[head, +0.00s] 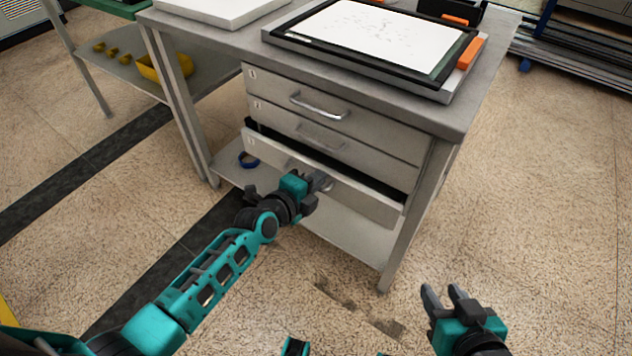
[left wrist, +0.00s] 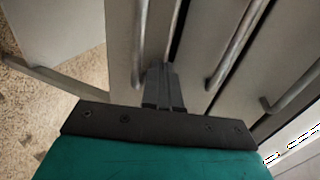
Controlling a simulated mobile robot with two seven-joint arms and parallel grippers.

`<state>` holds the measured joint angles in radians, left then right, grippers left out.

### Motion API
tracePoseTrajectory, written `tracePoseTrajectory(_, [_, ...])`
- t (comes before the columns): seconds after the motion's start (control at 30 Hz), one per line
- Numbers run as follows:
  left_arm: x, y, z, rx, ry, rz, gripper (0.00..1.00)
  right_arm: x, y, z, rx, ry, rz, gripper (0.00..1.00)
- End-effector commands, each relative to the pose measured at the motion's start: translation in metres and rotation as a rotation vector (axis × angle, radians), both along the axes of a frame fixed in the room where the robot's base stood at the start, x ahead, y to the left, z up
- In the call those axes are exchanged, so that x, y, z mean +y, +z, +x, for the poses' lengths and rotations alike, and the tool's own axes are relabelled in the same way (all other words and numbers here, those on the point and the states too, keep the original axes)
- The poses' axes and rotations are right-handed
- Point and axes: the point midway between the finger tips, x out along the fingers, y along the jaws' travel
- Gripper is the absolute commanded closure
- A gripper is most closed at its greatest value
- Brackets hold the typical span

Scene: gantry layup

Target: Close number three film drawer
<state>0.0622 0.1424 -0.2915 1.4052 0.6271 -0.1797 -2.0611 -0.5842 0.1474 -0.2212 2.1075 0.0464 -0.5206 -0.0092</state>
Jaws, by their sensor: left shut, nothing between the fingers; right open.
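The number three film drawer (head: 370,200) is the lowest of three grey drawers under the table. It stands partly open, with a dark gap along its top edge. My left gripper (head: 322,182) is shut and empty at the front of this drawer, by its handle. In the left wrist view the shut fingers (left wrist: 162,85) are close beside a bar handle (left wrist: 140,45); I cannot tell whether they touch it. My right gripper (head: 453,292) is open and empty, low at the right, away from the drawers.
The two upper drawers (head: 285,88) are shut. The grey table (head: 215,42) carries a framed white panel (head: 385,38). A yellow bin (head: 165,68) stands at the left. The floor in front is clear.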

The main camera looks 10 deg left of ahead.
Motion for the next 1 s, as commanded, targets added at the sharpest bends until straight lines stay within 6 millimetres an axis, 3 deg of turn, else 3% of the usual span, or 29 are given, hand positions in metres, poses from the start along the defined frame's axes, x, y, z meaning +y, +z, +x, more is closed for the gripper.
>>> tracePoseTrajectory(0.37, [-0.001, 0.000, 0.003, 0.000, 0.000, 0.000, 1.00, 0.001, -0.001, 0.000, 0.002, 0.002, 0.001, 0.57])
tracePoseTrajectory(0.67, [-0.009, 0.000, 0.025, 0.000, -0.001, 0.001, 1.00, 0.002, -0.007, -0.001, 0.013, 0.002, 0.001, 0.57])
tracePoseTrajectory(1.0, [-0.009, 0.000, 0.026, 0.000, -0.001, 0.000, 1.00, 0.003, -0.004, 0.000, 0.008, 0.002, 0.006, 0.57])
